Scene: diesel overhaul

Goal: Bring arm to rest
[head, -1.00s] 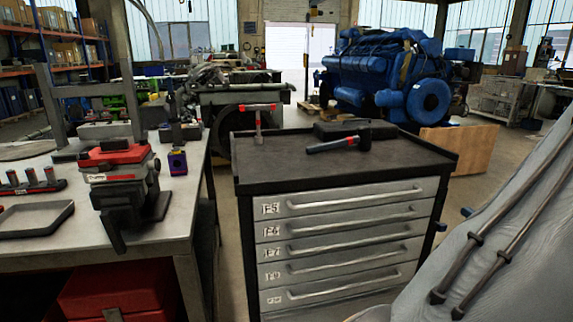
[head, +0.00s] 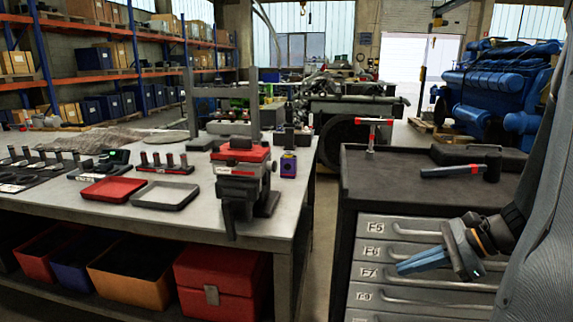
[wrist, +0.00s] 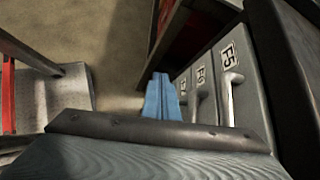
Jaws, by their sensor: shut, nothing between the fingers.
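My gripper (head: 405,266) shows at the right in the head view, with blue fingers pointing left. It is shut and empty, in front of the upper drawers of the tool cabinet (head: 385,292). My grey-sleeved arm comes down from the right edge above it. In the wrist view my gripper's blue fingers (wrist: 162,92) lie close together, with the cabinet's labelled drawers (wrist: 215,85) just to their right. I cannot tell whether the fingers touch the cabinet.
A workbench (head: 262,228) with a red vise (head: 240,170) and trays stands to the left. Bins and a red toolbox (head: 222,280) sit under it. A hammer (head: 470,170) lies on the cabinet. A narrow floor gap separates bench and cabinet. A blue engine (head: 490,85) stands behind.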

